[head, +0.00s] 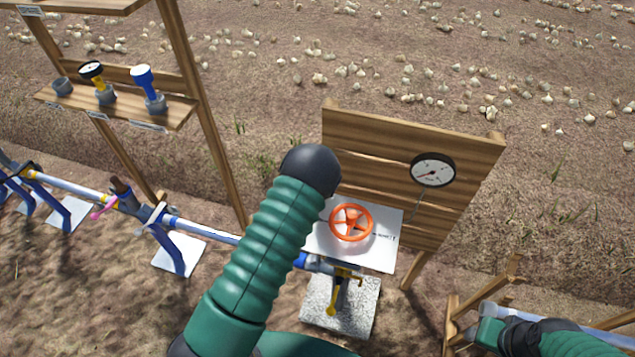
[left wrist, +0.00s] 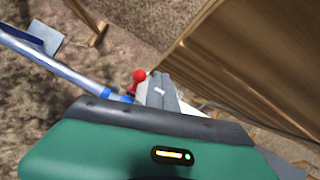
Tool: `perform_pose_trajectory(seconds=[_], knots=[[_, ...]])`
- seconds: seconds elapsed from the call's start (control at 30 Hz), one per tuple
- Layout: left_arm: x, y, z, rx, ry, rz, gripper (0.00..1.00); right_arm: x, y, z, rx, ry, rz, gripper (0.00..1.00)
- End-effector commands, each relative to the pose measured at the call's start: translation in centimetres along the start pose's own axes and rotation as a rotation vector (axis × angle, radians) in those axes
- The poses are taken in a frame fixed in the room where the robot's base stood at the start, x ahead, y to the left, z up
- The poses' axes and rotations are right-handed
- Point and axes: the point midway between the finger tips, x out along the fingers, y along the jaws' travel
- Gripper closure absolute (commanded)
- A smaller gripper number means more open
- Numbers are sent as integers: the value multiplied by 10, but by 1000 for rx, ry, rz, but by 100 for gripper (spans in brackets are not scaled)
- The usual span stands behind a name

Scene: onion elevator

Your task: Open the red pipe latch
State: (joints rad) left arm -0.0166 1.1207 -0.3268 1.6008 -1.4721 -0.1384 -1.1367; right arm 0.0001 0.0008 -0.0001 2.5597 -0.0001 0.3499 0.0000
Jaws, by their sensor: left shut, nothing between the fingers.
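The red latch (left wrist: 138,78), with a round knob, stands on the blue pipe in the left wrist view. My left gripper (left wrist: 160,88) is shut and empty, its grey fingers just right of the latch. I cannot tell whether they touch it. In the head view, my green left arm rises across the middle and hides the latch and my left gripper. The blue pipe (head: 205,230) runs from the left to behind that arm. My right gripper (head: 490,333) is low at the right; its fingers cannot be made out.
An orange handwheel (head: 350,222) sits before a white panel (head: 385,250) beside a wooden board (head: 375,140) with a gauge (head: 432,170). A yellow-handled valve (head: 333,300) is below. A wooden shelf (head: 180,110) holds fittings at the left. A wooden frame stands at the lower right.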

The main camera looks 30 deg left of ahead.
Motion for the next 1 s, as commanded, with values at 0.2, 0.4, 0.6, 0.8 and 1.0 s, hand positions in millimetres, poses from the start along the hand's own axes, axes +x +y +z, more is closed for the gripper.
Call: perform_pose_trajectory(seconds=[0.2, 0.4, 0.6, 0.8, 1.0], knots=[[-22, -6, 22, 0, -2, 0, 100, -38, 0, -9, 0, 1, 0, 50], [-18, -7, 22, 0, -1, 1, 100, -38, 0, -9, 0, 0, 0, 50], [-18, -7, 22, 0, -1, 1, 100, -37, 0, -8, 0, 0, 0, 50], [-24, -8, 24, -42, -7, -2, 100, -37, 0, -9, 0, 0, 0, 50], [-116, -18, 40, -747, -63, -21, 100, -36, 0, -8, 0, 0, 0, 50]])
